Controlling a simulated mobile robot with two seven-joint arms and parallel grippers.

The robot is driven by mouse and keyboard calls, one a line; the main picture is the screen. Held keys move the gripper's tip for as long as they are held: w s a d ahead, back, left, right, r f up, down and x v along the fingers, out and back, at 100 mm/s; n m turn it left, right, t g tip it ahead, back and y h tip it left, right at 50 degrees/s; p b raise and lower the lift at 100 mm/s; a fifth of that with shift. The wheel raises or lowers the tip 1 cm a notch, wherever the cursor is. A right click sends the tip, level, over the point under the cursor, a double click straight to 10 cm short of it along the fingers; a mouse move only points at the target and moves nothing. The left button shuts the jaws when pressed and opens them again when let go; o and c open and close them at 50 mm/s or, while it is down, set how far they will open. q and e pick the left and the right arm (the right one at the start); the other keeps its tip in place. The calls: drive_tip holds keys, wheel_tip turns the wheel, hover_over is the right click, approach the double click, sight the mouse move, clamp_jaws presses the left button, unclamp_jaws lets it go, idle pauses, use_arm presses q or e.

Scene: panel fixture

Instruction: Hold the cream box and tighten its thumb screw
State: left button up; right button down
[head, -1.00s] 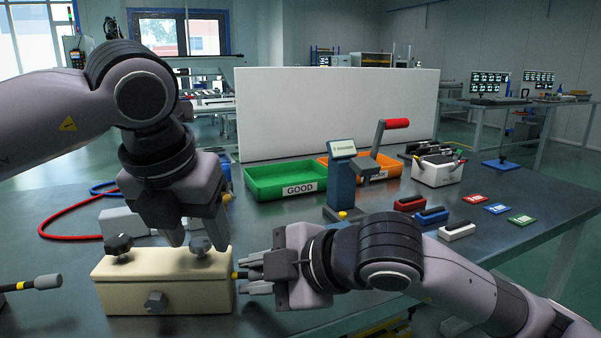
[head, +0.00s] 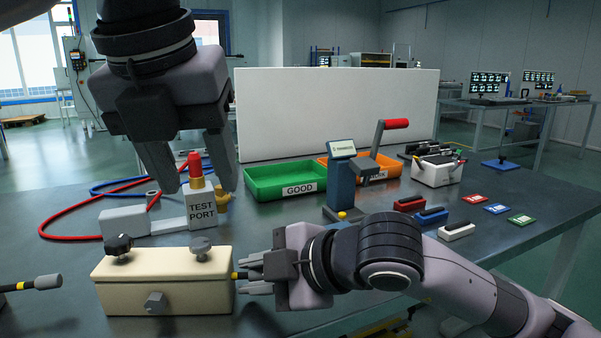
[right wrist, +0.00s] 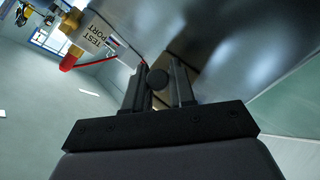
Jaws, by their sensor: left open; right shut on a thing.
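The cream box (head: 190,288) stands on the bench at the front left. On its top are a dark knob (head: 118,246) at the left and a grey knob (head: 200,248) at the right; a grey knob (head: 155,302) is on its front. I cannot tell which is the thumb screw. My left gripper (head: 200,188) is open and empty, raised above the box with fingers pointing down. My right gripper (head: 258,277) is shut on a dark handle with a yellow band (head: 236,275) at the box's right end. The right wrist view shows a dark round end (right wrist: 157,78) between its fingers.
The test port (head: 202,210) with its red cap stands behind the box, below the left gripper. A black-tipped rod (head: 35,284) lies left of the box. A green bin (head: 285,181), a blue stand (head: 341,188) and several coloured blocks are farther right.

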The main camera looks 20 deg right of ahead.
use_arm(q)
drive_tip(key=s+d+f+m+g+h, duration=0.3)
drive_tip(key=s+d+m+g+h, duration=0.3)
drive_tip(key=s+d+m+h, duration=0.3)
drive_tip(key=shift+s+a+r+m+g+h, duration=0.35)
drive_tip(key=shift+r+m+h, duration=0.4)
drive_tip(key=shift+h, duration=0.5)
drive_tip(key=shift+s+a+r+m+g+h, duration=0.1)
drive_tip(key=shift+a+r+m+g+h, duration=0.1)
drive_tip(key=shift+a+r+m+h, duration=0.75)
drive_tip(key=shift+s+d+r+m+g+h, duration=0.2)
drive_tip(key=shift+r+m+h, duration=0.35)
drive_tip(key=shift+h, duration=0.95)
drive_tip(key=shift+a, duration=0.15)
drive_tip(key=shift+f, duration=0.1)
